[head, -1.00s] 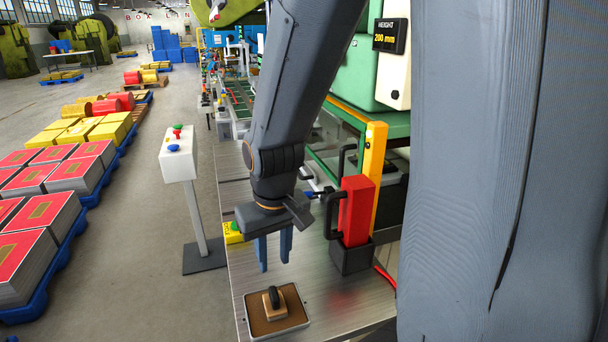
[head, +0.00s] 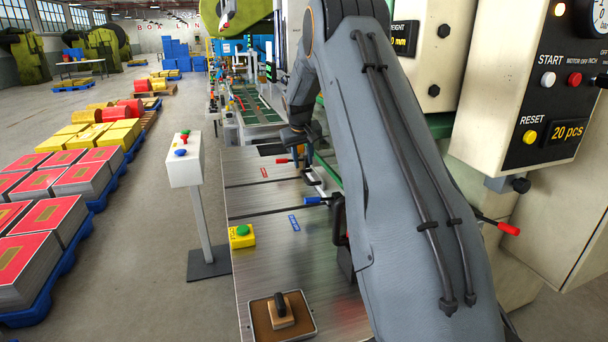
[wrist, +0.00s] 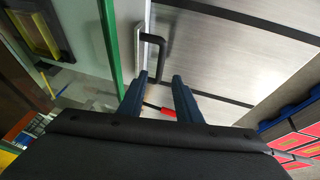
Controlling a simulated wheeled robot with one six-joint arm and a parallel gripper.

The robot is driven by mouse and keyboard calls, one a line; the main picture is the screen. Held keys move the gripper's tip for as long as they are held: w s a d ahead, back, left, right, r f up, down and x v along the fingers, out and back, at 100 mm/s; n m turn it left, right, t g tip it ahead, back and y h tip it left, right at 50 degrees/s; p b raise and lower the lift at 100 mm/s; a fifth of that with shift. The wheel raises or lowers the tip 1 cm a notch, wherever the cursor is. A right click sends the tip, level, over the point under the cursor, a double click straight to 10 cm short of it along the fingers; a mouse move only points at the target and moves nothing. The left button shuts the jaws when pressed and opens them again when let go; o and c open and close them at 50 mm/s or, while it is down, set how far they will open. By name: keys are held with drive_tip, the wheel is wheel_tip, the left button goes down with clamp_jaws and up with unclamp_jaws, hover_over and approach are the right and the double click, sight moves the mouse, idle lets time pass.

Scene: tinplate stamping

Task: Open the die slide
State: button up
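My gripper (wrist: 160,78) is open, its two blue fingers spread. In the wrist view a red-tipped lever (wrist: 167,113) shows between and behind the fingers; I cannot tell whether they touch it. A black U-shaped handle (wrist: 162,45) stands just ahead of the fingertips, beside a green-edged panel. I cannot make out which part is the die slide itself.
A yellow box with a green button (head: 241,236) and a tray (head: 312,322) with a wooden stamp block (head: 281,312) sit on the table. A button pedestal (head: 186,165) stands at left. The press control panel (head: 553,85) is at right. The table's middle is clear.

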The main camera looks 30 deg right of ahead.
sight(305, 176)
drive_tip(key=shift+p+x, duration=1.1)
drive_tip(key=shift+x, duration=2.65)
clamp_jaws()
